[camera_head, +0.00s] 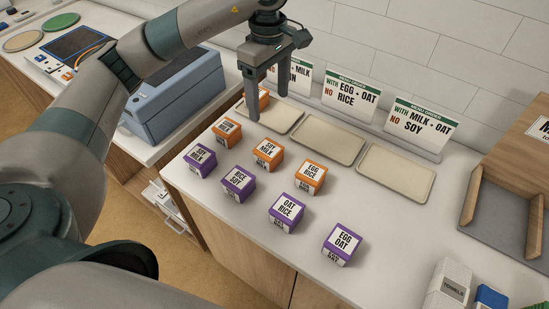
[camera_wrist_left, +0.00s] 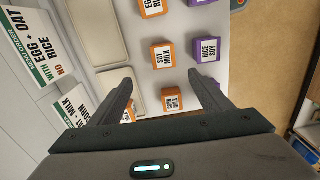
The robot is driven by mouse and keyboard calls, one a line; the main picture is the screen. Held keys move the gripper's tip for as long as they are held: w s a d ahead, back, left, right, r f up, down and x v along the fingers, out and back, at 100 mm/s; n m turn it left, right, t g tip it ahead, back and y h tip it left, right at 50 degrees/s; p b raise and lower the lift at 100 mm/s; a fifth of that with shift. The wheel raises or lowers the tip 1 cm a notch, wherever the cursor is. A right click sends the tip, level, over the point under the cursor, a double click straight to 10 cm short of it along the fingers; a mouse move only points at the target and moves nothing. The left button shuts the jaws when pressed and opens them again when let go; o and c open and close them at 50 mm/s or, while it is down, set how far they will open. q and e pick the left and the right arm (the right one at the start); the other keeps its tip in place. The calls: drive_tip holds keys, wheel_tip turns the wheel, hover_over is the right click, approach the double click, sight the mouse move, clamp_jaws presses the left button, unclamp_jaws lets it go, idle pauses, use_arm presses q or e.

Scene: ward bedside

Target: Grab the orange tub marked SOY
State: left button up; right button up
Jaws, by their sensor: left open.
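The orange tub marked SOY MILK (camera_head: 267,153) stands upright on the white counter, in the middle of the orange tubs. It also shows in the left wrist view (camera_wrist_left: 162,54), beyond the fingertips. My left gripper (camera_head: 268,106) is open above the counter, behind that tub and near the left tray. It holds nothing. In the left wrist view its fingers (camera_wrist_left: 160,78) stand wide apart. Another orange tub (camera_head: 264,97) is partly hidden behind a finger, its label unreadable. Orange tubs marked CORN MILK (camera_head: 226,132) and EGG RICE (camera_head: 311,177) flank the SOY MILK tub.
Several purple tubs, including RICE SOY (camera_head: 238,183) and EGG OAT (camera_head: 342,244), stand in front. Beige trays, including the middle one (camera_head: 333,141), lie behind, below menu signs (camera_head: 418,122). A wooden holder (camera_head: 510,190) is at right. A blue-grey box (camera_head: 178,94) is at left.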

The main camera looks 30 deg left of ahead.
use_arm(q)
drive_tip(key=p, duration=0.5)
hover_over(269, 147)
wheel_tip(269, 147, down, 12)
drive_tip(key=shift+w+r, duration=0.1)
drive_tip(key=shift+r, duration=0.15)
drive_tip(key=shift+f, duration=0.4)
use_arm(e)
drive_tip(key=r, duration=0.2)
drive_tip(key=a+r, duration=0.1)
drive_tip(key=r, duration=0.2)
drive_tip(key=shift+a+r, duration=0.1)
drive_tip(key=shift+a, duration=0.1)
drive_tip(key=shift+d+r, duration=0.1)
